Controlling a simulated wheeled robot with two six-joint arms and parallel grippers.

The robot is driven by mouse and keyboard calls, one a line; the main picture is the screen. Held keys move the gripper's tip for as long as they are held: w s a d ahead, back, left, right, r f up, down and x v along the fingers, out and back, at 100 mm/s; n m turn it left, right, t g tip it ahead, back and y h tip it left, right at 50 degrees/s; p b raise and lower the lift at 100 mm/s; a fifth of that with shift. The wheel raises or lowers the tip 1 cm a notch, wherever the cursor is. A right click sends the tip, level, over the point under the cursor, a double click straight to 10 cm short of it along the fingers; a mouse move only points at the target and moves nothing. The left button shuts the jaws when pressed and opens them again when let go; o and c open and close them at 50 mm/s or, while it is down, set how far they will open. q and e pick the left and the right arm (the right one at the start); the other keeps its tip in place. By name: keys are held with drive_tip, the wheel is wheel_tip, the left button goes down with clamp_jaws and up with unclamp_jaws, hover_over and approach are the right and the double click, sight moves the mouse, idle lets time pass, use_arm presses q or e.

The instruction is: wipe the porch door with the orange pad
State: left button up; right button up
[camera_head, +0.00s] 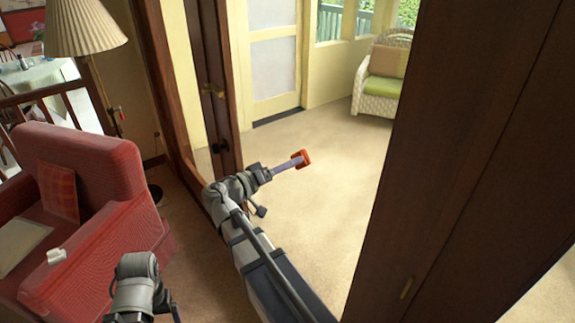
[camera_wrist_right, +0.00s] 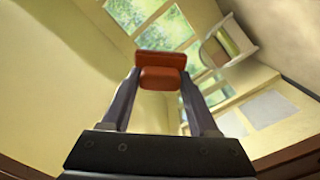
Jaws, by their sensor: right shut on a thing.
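My right gripper (camera_head: 290,164) is shut on the orange pad (camera_head: 301,159), holding it out past the dark wooden doorway. In the right wrist view the orange pad (camera_wrist_right: 161,77) sits between the two fingertips (camera_wrist_right: 160,84). A cream door with pale panels (camera_head: 272,68) stands on the porch beyond, and the pad is apart from it. A dark wooden door (camera_head: 217,75) with a handle stands at the left of the opening. I cannot tell which one is the porch door. Part of my left arm shows at the bottom left; its fingers are out of the picture.
A red armchair (camera_head: 110,235) stands close on the left, below a floor lamp (camera_head: 82,28). Dark wood (camera_head: 470,150) fills the right side. A white wicker chair (camera_head: 377,98) stands on the porch. The pale floor (camera_head: 335,205) between is clear.

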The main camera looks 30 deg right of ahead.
drive_tip(key=w, duration=0.4)
drive_tip(key=shift+a, duration=0.2)
drive_tip(key=shift+a, duration=0.1)
drive_tip(key=shift+s+a, duration=0.15)
drive_tip(key=shift+a, duration=1.3)
drive_tip(key=shift+s+a, duration=0.1)
drive_tip(key=shift+a, duration=1.35)
drive_tip(key=shift+s+a, duration=0.1)
drive_tip(key=shift+a, duration=1.4)
